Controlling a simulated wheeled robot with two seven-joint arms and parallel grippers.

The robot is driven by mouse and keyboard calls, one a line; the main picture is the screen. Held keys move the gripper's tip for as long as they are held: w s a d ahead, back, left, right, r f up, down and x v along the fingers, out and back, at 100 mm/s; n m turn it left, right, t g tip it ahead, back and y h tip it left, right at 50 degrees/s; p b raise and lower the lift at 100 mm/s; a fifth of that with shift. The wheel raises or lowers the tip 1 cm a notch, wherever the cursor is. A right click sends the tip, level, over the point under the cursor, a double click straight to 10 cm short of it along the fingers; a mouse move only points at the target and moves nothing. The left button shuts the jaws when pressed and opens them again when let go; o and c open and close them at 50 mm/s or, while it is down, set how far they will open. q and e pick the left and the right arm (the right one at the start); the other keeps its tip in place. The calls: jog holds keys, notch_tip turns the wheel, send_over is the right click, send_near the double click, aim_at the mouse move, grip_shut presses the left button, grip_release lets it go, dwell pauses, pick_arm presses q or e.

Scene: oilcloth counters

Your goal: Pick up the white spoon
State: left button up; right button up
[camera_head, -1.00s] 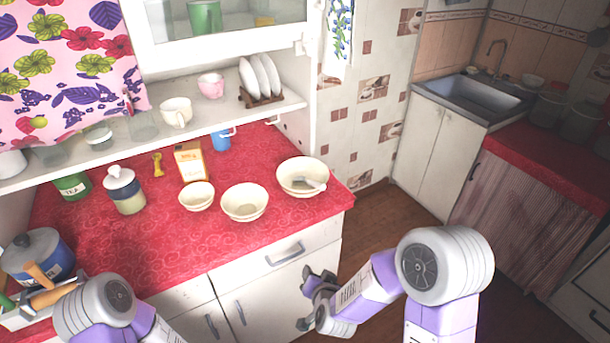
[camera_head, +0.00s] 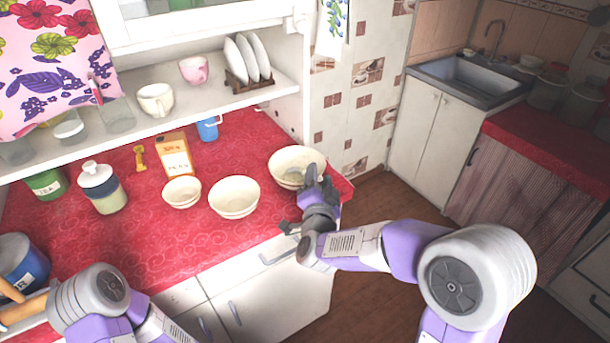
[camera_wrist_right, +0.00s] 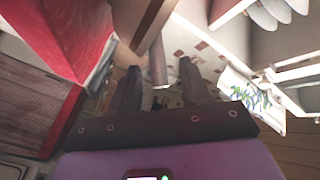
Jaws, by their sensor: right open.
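The rightmost cream bowl (camera_head: 284,158) stands on the red counter near its right end. The white spoon cannot be made out clearly now; my right gripper covers the part of the bowl where it lay. My right gripper (camera_head: 321,178) is open and appears in front of the bowl's right side; I cannot tell whether it touches the rim. In the right wrist view its two fingers (camera_wrist_right: 160,72) stand apart with nothing visible between them. Neither bowl nor spoon can be made out there. My left arm shows at the lower left, but its gripper is out of view.
Two more cream bowls, a middle one (camera_head: 234,197) and a smaller one (camera_head: 182,192), stand to the left. A shelf (camera_head: 200,100) overhangs the counter's back.

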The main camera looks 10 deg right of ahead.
jog(key=shift+w, duration=0.1)
jog(key=shift+c, duration=0.2)
grip_shut()
jog(key=shift+r, duration=0.1)
